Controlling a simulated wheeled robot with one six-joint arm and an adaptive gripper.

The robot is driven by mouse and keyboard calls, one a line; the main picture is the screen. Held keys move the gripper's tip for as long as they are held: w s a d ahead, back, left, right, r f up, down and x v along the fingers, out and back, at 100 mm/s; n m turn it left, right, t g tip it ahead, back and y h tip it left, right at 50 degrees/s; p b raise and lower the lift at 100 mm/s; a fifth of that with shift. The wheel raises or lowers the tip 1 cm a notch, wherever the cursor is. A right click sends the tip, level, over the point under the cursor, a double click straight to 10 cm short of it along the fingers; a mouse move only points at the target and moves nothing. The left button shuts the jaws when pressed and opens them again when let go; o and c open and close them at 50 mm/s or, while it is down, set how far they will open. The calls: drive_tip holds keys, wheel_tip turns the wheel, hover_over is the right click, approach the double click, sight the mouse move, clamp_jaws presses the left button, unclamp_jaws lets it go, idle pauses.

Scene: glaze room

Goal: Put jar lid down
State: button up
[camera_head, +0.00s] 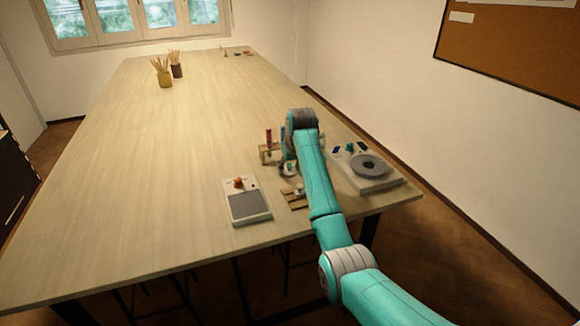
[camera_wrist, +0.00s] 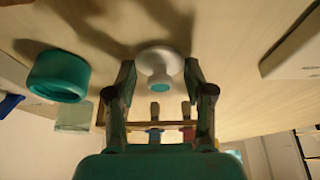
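The jar lid (camera_wrist: 160,66) is a white disc with a knob that has a teal top. In the wrist view it lies on the pale table surface, knob toward the camera. My gripper (camera_wrist: 160,78) is open, with one finger on each side of the lid and a visible gap to the knob on both sides. A teal round open vessel (camera_wrist: 58,76), possibly the jar, stands to the left in the wrist view. In the head view my gripper (camera_head: 288,168) is low over the table and my arm hides part of this area.
A wooden rack (camera_head: 268,156) with coloured tubes stands close beside my gripper. A scale (camera_head: 248,206) with an orange item (camera_head: 239,183) is at front left, a device with a grey disc (camera_head: 370,166) at right. The table's left and middle are clear. Pencil cups (camera_head: 164,77) stand far back.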

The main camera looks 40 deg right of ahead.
drive_tip(key=o, duration=0.3)
drive_tip(key=shift+o, duration=0.2)
drive_tip(key=shift+r, duration=0.1)
drive_tip(key=v, duration=1.2)
